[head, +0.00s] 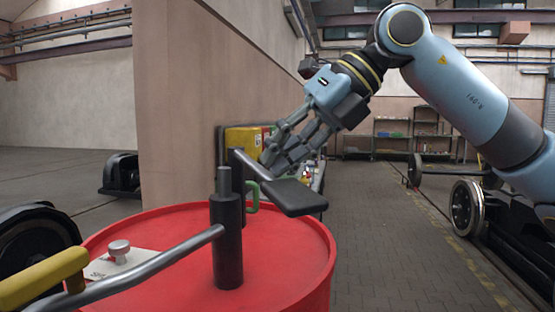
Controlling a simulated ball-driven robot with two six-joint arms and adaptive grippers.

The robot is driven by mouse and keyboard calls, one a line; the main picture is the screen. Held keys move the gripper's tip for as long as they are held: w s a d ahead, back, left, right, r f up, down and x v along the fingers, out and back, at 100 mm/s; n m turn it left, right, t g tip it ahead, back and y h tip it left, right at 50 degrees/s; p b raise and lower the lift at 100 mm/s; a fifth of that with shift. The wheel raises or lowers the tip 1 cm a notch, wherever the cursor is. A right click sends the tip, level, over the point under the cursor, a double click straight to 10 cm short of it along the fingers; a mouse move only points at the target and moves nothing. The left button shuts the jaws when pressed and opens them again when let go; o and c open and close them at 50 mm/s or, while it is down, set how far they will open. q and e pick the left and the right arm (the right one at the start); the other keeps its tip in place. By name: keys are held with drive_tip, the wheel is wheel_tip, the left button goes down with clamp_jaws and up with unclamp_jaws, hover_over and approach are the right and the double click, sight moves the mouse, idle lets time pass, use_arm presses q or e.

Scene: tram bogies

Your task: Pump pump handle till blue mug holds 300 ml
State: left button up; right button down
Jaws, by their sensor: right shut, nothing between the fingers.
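A pump with a dark upright post (227,240) stands on top of a red drum (290,255). A metal bar runs from the post to a yellow grip (45,278) at the lower left. A flat dark paddle (295,197) on a metal rod is at the post's right; I cannot tell which of these is the pump handle. My right gripper (278,155) is shut and empty, just above and behind the paddle; I cannot tell whether it touches it. The blue mug and my left gripper are not in view.
A white label and a silver knob (120,248) are on the drum top. A green curved piece (253,197) rises behind the post. A yellow box (243,139) is by the wall corner. Wheelsets (466,207) stand at the right. The paved floor (385,245) between is clear.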

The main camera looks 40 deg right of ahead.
drive_tip(key=shift+s+f+b, duration=0.1)
drive_tip(key=shift+f+b, duration=1.15)
drive_tip(key=shift+f, duration=0.05)
idle(0.9)
drive_tip(key=shift+r, duration=0.1)
wheel_tip(320, 180, up, 7)
drive_tip(key=p, duration=0.5)
drive_tip(key=shift+f+p, duration=0.2)
drive_tip(key=shift+p, duration=0.15)
idle(0.5)
wheel_tip(320, 180, up, 5)
drive_tip(key=p, duration=0.4)
drive_tip(key=shift+d, duration=0.1)
idle(0.9)
